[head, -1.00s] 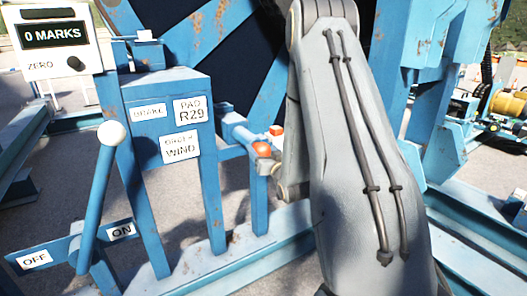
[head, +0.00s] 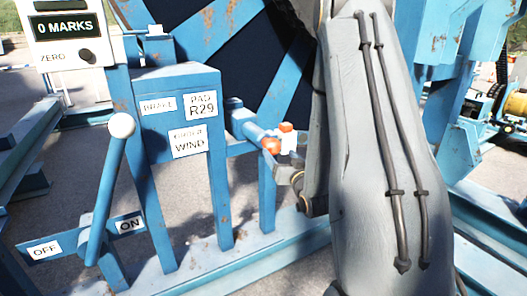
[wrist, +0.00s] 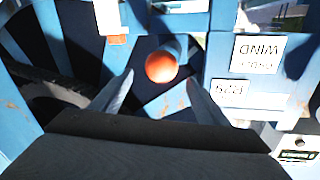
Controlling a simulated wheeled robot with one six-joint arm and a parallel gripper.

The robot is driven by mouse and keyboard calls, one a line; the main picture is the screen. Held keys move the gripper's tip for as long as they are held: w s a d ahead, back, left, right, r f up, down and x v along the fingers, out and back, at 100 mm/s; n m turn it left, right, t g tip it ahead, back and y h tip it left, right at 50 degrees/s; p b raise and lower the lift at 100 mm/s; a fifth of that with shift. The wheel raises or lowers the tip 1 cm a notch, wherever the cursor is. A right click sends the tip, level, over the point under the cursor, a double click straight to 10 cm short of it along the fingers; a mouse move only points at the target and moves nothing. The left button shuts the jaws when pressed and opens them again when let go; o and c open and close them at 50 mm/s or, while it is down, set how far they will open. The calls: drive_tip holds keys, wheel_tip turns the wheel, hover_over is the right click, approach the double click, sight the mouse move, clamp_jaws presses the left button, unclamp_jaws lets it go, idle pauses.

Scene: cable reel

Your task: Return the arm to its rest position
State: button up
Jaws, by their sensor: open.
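My gripper (wrist: 160,78) is open in the wrist view, its two fingers spread with nothing held between them. An orange-ended knob (wrist: 161,66) shows just beyond the gap between the fingertips; whether they touch it is hard to tell. In the head view my grey arm (head: 385,160) hangs down on the right, bent, with my gripper mostly hidden behind it. The orange knob (head: 271,146) sticks out from the blue stand just left of the arm, and a second orange piece (head: 286,127) on a white block shows beside it.
A blue stand (head: 180,75) carries BRAKE, PAD R29 and WIND labels. A white-knobbed lever (head: 107,185) stands near the ON label. A counter box (head: 66,40) reads 0 MARKS. Blue frame beams surround the arm; a yellow drum (head: 516,104) is far right.

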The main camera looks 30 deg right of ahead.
drive_tip(key=shift+a, duration=0.1)
drive_tip(key=s+a+f+n+g+y, duration=0.1)
drive_tip(key=s+a+f+g, duration=0.25)
drive_tip(key=a, duration=0.25)
drive_tip(key=s+a+f+n+g+y, duration=0.1)
drive_tip(key=s+a+f+g, duration=0.1)
drive_tip(key=a+g, duration=0.3)
drive_tip(key=s+a+r+n+g, duration=0.1)
drive_tip(key=s+a+g, duration=0.3)
drive_tip(key=s, duration=0.6)
drive_tip(key=s+a+r+n+g, duration=0.1)
drive_tip(key=s+a+g, duration=0.4)
drive_tip(key=s, duration=0.6)
drive_tip(key=a, duration=0.2)
drive_tip(key=shift+s+a+y, duration=0.2)
drive_tip(key=shift+a+y, duration=0.2)
drive_tip(key=shift+r, duration=0.1)
